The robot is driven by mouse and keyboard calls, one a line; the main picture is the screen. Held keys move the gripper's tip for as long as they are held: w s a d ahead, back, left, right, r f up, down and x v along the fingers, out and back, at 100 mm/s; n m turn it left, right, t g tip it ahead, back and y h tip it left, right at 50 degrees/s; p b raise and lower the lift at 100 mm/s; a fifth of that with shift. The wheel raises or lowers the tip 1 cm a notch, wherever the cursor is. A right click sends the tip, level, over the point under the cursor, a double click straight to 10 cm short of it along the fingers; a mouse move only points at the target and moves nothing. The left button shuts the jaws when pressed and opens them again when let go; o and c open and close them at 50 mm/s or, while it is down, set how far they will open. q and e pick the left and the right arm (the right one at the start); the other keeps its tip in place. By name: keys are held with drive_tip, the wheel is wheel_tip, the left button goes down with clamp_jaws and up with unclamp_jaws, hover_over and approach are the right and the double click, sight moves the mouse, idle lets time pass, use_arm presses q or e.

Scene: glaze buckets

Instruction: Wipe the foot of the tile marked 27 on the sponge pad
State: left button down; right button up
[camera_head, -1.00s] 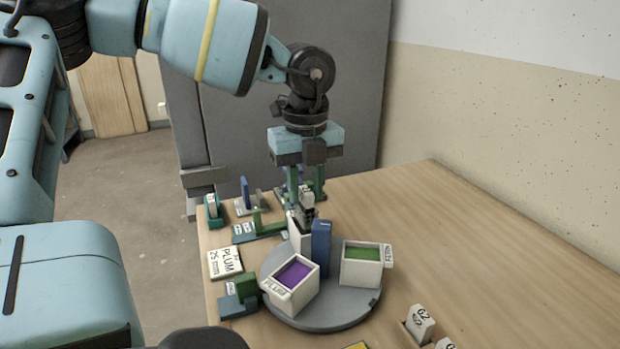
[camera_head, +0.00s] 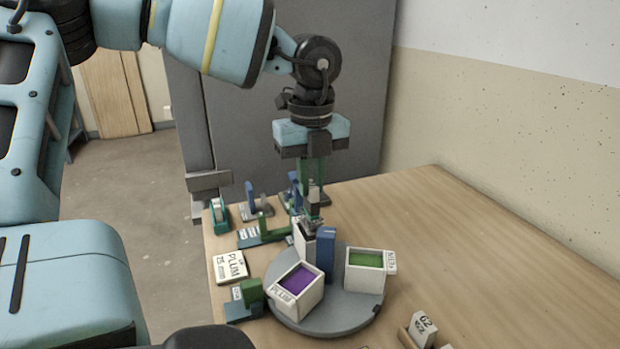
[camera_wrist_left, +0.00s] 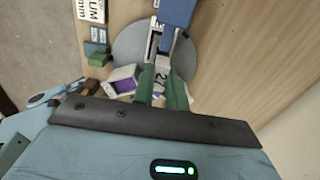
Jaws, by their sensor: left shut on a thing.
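My left gripper (camera_head: 313,190) points down above the far side of the grey turntable, its green fingers shut on a small pale tile. In the left wrist view, the tile (camera_wrist_left: 161,76) sits between the fingertips (camera_wrist_left: 161,92) with dark digits on its face; I can make out a 2, the rest is unclear. In the head view the fingers largely hide the tile, and its foot is hard to make out. I cannot clearly identify the sponge pad in either view. My right gripper is not in view.
The turntable (camera_head: 335,322) carries a PLUM bucket of purple glaze (camera_head: 300,285), a bucket of green glaze (camera_head: 366,270) and an upright blue block (camera_head: 327,248). A PLUM card (camera_head: 230,266) and small coloured blocks line the left. A tile marked 62 (camera_head: 423,327) stands front right. The right tabletop is clear.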

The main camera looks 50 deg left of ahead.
sight(311, 184)
use_arm(q)
drive_tip(key=shift+r+p, duration=1.2)
drive_tip(key=shift+r, duration=1.25)
